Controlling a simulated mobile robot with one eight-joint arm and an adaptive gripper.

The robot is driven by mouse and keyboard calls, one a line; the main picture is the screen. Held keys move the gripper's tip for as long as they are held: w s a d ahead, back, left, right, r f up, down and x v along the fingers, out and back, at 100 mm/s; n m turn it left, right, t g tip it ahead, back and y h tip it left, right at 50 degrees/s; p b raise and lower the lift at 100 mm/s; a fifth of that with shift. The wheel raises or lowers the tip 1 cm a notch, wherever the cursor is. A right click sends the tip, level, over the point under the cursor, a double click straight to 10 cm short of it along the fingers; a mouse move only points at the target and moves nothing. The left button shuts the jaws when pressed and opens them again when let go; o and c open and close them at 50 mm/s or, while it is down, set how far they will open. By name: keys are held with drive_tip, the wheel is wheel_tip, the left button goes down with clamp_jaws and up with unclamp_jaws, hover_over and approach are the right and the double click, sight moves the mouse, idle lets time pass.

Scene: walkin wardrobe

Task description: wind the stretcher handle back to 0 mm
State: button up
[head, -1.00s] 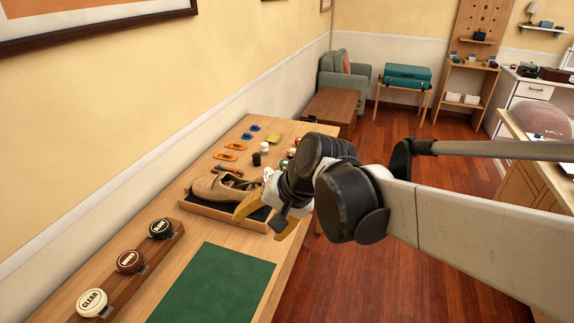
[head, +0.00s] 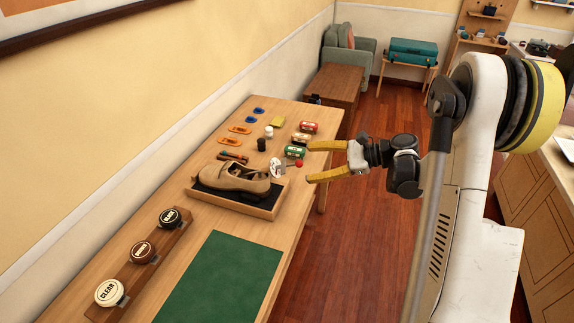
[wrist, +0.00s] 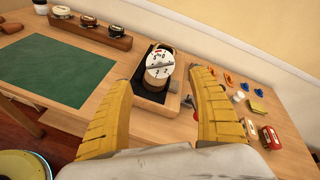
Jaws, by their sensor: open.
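A tan shoe (head: 242,178) lies in a shallow wooden tray (head: 262,210) with a dark lining on the table. A white round dial (head: 276,168) stands at the shoe's right end, with a red-knobbed handle (head: 299,163) beside it.
Polish tins on a wooden rack (head: 145,265) and a green mat (head: 225,280) are at the near end. Small bottles, orange and blue pieces and several brushes (head: 309,127) lie beyond the tray. Open floor (head: 345,240) is right of the table.

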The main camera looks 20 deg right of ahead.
sight(284, 165)
drive_tip(key=b+x, duration=0.2)
drive_tip(key=x, duration=0.7)
drive_tip(key=shift+d, duration=0.1)
drive_tip(key=c, duration=1.2)
